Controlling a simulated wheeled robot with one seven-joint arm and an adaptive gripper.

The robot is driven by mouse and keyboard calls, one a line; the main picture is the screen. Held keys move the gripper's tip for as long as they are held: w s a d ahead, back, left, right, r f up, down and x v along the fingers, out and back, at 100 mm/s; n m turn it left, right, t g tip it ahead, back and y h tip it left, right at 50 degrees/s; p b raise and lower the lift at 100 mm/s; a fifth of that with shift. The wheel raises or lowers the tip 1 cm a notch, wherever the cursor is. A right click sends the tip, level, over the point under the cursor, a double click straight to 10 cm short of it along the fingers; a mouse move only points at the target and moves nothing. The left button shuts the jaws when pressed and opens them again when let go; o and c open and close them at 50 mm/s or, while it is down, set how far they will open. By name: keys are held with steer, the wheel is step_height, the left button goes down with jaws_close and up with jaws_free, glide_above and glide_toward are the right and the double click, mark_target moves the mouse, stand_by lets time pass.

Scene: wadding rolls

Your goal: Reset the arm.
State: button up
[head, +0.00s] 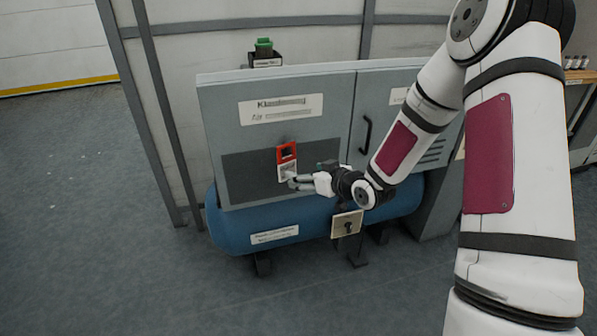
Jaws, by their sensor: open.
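My arm (513,150) reaches in from the right side of the head view, bent at the elbow, and runs down and left to the front of a grey cabinet. My gripper (291,182) is open, its fingers pointing left at a small white and red switch unit (287,160) on the cabinet's dark panel. The fingertips overlap the lower white part of this unit in the picture. I cannot tell whether they touch it. Nothing shows held between the fingers.
The grey cabinet (230,108) has a black door handle (365,135) close to my forearm. A blue tank (230,230) lies below it, with a small beige plate (347,223) in front. A green-topped device (264,48) sits on top. The floor (90,220) at left is clear.

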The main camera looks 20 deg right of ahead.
steer(key=s+d+r+m+g+h, duration=0.1)
steer(key=s+d+r+g+h, duration=0.15)
steer(key=s+r, duration=0.5)
steer(key=s+d+r+m+g+h, duration=0.1)
steer(key=s+r+g+h, duration=0.35)
steer(key=s, duration=0.65)
steer(key=s+a+r+m+g+y, duration=0.1)
steer(key=s+a+r+g, duration=0.1)
steer(key=s, duration=0.7)
steer(key=s+a+r+g+y, duration=0.1)
steer(key=s+a+r, duration=0.1)
steer(key=s, duration=0.8)
steer(key=s+a+r+m+g, duration=0.1)
steer(key=s+a+r+g, duration=0.15)
steer(key=s, duration=0.65)
step_height(320, 180, up, 20)
steer(key=t+p, duration=0.4)
steer(key=p, duration=1.5)
steer(key=shift+y, duration=0.3)
steer(key=shift+r, duration=0.1)
